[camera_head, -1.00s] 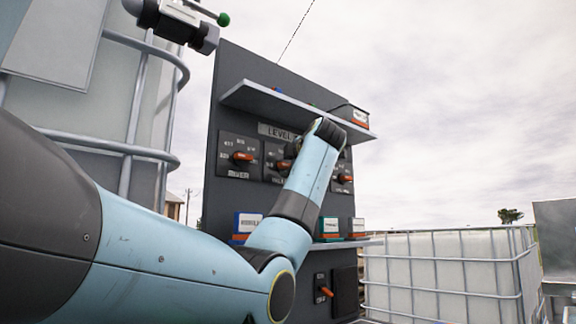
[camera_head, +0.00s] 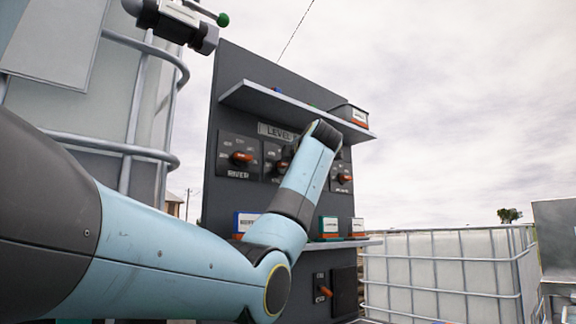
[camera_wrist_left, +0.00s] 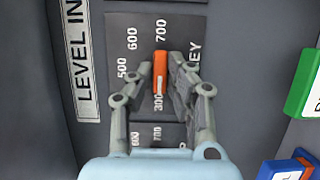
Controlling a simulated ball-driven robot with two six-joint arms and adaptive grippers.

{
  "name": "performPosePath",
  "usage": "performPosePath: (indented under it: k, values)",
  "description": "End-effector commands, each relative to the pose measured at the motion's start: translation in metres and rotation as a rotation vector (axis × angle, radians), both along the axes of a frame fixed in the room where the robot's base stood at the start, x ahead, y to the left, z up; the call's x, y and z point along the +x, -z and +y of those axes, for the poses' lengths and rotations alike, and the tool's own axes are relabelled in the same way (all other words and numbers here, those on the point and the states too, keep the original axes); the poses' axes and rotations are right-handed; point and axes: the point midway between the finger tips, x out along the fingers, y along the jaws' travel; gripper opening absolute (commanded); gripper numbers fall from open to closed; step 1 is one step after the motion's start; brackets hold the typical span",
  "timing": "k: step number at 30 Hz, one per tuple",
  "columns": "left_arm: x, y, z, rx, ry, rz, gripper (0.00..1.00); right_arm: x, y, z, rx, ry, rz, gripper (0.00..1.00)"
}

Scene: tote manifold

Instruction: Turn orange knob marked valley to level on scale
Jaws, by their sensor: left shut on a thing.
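The orange knob (camera_wrist_left: 160,72) sits between the fingertips of my left gripper (camera_wrist_left: 163,88) in the left wrist view. The gripper is shut on it, one finger along each side. The knob's long axis lies between the printed 700 and 300, and a white line shows on it. The plate around it (camera_wrist_left: 125,75) also carries 500 and 600. A label on the right, ending in "EY", is partly covered by a finger. In the head view, my wrist largely hides the gripper and the middle dial plate (camera_head: 270,152). My right gripper is not in view.
On the dark panel (camera_head: 232,100), a knob marked RIVER (camera_head: 241,157) is left and another orange knob (camera_head: 344,178) right. A lower knob (camera_head: 326,291) sits below. The upper shelf (camera_head: 300,112) and lower shelf (camera_head: 345,244) jut out, the lower bearing small boxes. A caged tank (camera_head: 445,270) stands right.

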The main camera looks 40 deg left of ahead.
Motion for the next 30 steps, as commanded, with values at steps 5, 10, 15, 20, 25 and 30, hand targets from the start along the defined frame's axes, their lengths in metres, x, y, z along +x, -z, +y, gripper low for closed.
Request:
performPosePath:
  k: [5, 10, 15, 20, 25, 30]
  values:
    - [0.000, -0.002, 0.000, 0.002, 0.000, 0.027, 0.00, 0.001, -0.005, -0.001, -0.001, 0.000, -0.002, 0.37]
    - [0.000, -0.004, 0.000, 0.007, 0.000, 0.103, 0.00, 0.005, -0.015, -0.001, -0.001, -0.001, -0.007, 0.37]
    - [0.000, -0.007, 0.000, 0.019, -0.001, 0.232, 0.00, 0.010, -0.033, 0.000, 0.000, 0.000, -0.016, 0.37]
    - [0.000, -0.010, 0.000, 0.032, -0.001, 0.380, 0.00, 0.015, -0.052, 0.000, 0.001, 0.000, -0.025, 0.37]
    - [0.001, -0.011, 0.000, 0.045, 0.000, 0.543, 0.00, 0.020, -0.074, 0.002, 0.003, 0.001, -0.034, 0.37]
    - [0.002, -0.011, 0.000, 0.058, 0.001, 0.705, 0.00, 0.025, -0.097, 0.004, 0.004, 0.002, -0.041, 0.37]
